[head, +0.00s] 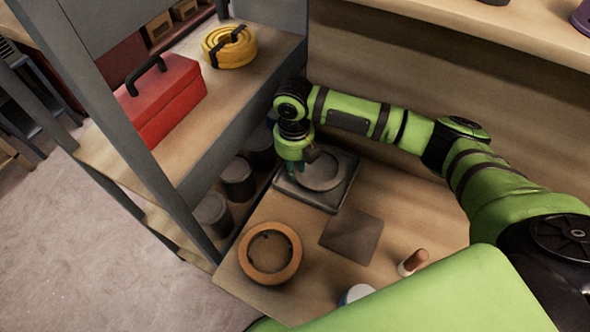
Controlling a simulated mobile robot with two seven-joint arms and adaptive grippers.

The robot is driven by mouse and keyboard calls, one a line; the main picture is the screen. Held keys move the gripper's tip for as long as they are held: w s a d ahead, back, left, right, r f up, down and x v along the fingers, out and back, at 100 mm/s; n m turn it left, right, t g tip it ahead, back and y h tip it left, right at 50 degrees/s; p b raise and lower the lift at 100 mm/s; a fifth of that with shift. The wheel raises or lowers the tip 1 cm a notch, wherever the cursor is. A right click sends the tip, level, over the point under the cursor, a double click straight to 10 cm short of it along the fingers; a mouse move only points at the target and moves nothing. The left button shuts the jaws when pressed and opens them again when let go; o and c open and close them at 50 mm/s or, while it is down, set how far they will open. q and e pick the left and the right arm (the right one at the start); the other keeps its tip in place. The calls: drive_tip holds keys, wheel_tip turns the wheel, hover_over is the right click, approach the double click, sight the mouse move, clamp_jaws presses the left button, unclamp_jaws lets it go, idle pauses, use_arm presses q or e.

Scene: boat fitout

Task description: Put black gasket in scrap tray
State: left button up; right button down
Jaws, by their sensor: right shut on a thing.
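My right gripper (297,170) points down at the left side of a dark square plate or tray (320,199) with a grey round ring (325,173) on it. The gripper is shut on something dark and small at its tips. The held thing is mostly hidden, so I cannot tell clearly that it is the black gasket. I cannot tell whether the ring touches it. Which of these is the scrap tray is not clear. My left gripper is out of view.
A dark flat square mat (352,234) lies on the wooden bench. A brown-and-white cylinder (412,262) and a partly hidden white-and-blue thing (356,294) are at the front. Several dark canisters (238,180) stand left. A shelf holds a red toolbox (165,98) and yellow coil (230,49).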

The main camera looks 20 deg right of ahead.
drive_tip(key=shift+f, duration=1.3)
drive_tip(key=shift+f, duration=0.1)
drive_tip(key=c, duration=1.3)
unclamp_jaws()
drive_tip(key=shift+c, duration=0.2)
wheel_tip(320, 180, up, 12)
drive_tip(key=shift+s, duration=0.1)
